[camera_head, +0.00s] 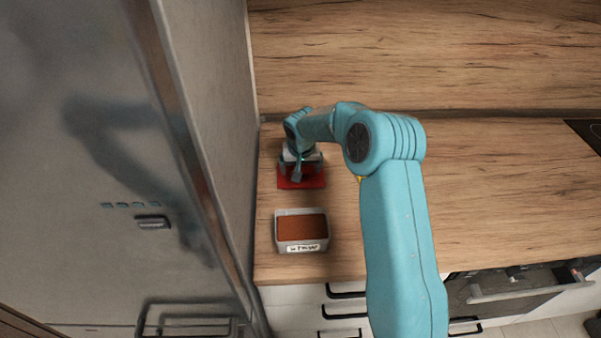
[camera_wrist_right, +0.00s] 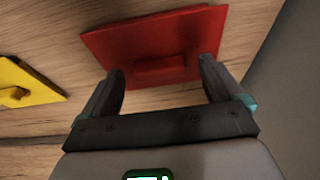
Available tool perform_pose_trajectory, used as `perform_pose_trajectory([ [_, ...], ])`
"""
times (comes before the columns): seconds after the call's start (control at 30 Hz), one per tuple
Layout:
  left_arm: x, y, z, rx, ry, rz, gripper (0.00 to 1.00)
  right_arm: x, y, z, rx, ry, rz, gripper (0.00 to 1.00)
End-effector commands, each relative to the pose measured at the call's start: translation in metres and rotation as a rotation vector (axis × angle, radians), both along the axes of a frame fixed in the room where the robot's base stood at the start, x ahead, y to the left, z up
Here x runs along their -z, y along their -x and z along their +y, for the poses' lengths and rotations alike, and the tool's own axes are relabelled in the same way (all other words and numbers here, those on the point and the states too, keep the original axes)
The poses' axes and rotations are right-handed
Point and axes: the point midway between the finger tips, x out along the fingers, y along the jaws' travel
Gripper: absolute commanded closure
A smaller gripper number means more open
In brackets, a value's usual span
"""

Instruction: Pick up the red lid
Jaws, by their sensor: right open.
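The red lid (camera_head: 315,181) lies flat on the wooden counter near the fridge, partly hidden by my right gripper. In the right wrist view the red lid (camera_wrist_right: 155,36) is a flat square with a raised bar handle (camera_wrist_right: 162,65). My right gripper (camera_wrist_right: 165,76) is open, with one finger on each side of the handle. I cannot tell whether the fingers touch it. In the head view my right gripper (camera_head: 297,175) is over the lid. My left gripper is not in view.
A pale labelled container (camera_head: 302,248) with brown contents stands in front of the lid. A yellow lid (camera_wrist_right: 28,92) lies to the left in the wrist view. The fridge (camera_head: 215,130) stands close on the left; the splashback (camera_head: 420,60) is behind.

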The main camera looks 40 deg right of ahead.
Motion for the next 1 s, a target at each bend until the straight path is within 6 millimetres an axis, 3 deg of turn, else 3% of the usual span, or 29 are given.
perform_pose_trajectory([
  [0.03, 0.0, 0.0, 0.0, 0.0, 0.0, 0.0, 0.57, 0.0, 0.0, 0.0, 0.0, 0.0, 0.0, 0.1],
  [0.2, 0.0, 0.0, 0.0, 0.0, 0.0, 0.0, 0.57, 0.0, 0.0, 0.0, 0.0, 0.0, 0.0, 0.65],
  [0.5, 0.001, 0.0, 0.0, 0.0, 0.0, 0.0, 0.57, 0.0, 0.001, 0.001, 0.0, -0.001, 0.002, 0.66],
  [0.67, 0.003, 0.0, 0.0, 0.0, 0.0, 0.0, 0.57, -0.011, 0.0, 0.0, 0.001, 0.0, -0.001, 0.66],
  [0.83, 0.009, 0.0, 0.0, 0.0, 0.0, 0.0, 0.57, -0.043, -0.001, 0.0, 0.002, 0.002, -0.005, 0.66],
  [1.0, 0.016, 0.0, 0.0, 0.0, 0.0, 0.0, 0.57, -0.096, -0.001, 0.0, 0.0, 0.003, -0.008, 0.66],
])
